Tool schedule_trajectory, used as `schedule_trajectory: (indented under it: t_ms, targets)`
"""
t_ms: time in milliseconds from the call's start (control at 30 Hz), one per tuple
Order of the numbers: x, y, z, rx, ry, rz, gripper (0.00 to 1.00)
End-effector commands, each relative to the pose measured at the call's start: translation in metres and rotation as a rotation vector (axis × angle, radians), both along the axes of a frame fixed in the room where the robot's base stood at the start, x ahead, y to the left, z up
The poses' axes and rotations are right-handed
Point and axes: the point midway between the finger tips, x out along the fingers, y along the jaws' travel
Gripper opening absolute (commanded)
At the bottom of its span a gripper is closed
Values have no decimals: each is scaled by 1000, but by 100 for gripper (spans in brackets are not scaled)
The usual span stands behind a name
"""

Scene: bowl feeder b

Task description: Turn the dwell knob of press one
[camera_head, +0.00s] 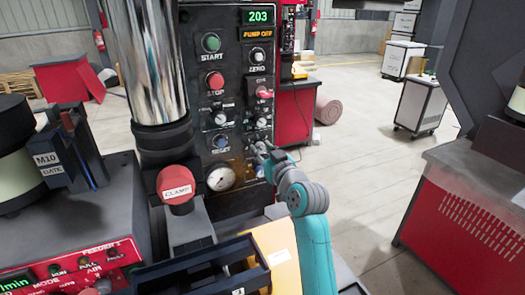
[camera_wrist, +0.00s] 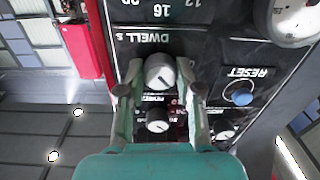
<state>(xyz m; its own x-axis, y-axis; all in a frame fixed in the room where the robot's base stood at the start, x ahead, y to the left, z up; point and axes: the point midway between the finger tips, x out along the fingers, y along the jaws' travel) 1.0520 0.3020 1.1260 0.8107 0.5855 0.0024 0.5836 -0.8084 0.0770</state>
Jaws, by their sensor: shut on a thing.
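The dwell knob (camera_wrist: 160,72) is a round pale-grey knob with a dark pointer line, under the upside-down label "DWELL S" in the wrist view. My gripper (camera_wrist: 160,80) has one finger on each side of it and is shut on it. The contact itself is hard to make out. In the head view my gripper (camera_head: 260,150) reaches the lower right of the black control panel (camera_head: 234,95) and hides the dwell knob.
A blue RESET button (camera_wrist: 238,93) and another knob (camera_wrist: 158,120) sit close to my fingers. The panel also carries a green START button (camera_head: 211,42), a red STOP button (camera_head: 215,80) and a gauge (camera_head: 220,178). Open floor (camera_head: 365,150) lies to the right.

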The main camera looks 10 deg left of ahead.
Motion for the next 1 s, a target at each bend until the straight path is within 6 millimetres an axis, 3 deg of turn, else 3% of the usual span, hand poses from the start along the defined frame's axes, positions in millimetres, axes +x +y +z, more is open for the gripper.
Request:
schedule_trajectory:
  t_ms: [1000]
  targets:
    - [0, 0, -1, 757, 512, 0, 0]
